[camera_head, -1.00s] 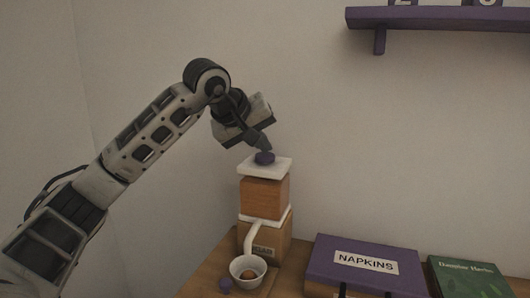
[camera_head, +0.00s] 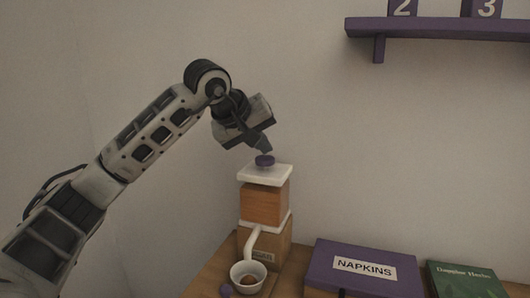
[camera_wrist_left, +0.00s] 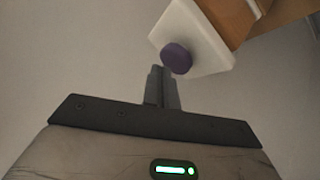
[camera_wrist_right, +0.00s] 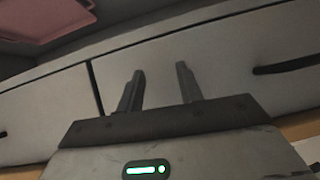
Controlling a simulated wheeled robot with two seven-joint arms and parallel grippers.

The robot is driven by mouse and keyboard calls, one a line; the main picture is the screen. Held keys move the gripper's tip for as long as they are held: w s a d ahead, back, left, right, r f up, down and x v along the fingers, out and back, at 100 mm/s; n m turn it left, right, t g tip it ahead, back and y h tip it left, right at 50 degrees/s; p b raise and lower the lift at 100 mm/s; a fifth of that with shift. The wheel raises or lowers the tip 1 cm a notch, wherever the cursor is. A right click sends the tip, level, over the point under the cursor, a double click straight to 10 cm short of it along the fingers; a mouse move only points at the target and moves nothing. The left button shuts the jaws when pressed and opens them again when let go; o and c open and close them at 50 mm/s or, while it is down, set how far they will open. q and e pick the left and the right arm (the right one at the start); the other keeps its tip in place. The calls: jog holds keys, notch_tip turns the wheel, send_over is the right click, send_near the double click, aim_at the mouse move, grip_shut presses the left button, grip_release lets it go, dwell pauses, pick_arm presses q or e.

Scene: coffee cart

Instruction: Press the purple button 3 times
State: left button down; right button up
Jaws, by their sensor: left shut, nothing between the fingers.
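The purple button (camera_head: 264,161) is a round knob on the white top plate (camera_head: 250,174) of a wooden coffee grinder (camera_head: 264,204). My left gripper (camera_head: 267,150) points down just above the button, shut and empty, with what looks like a small gap between them. In the left wrist view the button (camera_wrist_left: 176,58) shows just beyond the shut fingertips (camera_wrist_left: 161,70). My right gripper (camera_wrist_right: 160,70) shows only in its own wrist view, with its fingers apart and nothing between them.
A purple napkins box (camera_head: 320,266) and a green book (camera_head: 466,280) lie to the right. A purple shelf (camera_head: 440,28) hangs at upper right. Pale panels (camera_wrist_right: 225,70) face my right gripper.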

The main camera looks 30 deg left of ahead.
aim_at(263, 159)
pick_arm(q)
jog(key=shift+r, duration=0.3)
pick_arm(e)
jog(key=shift+r, duration=0.3)
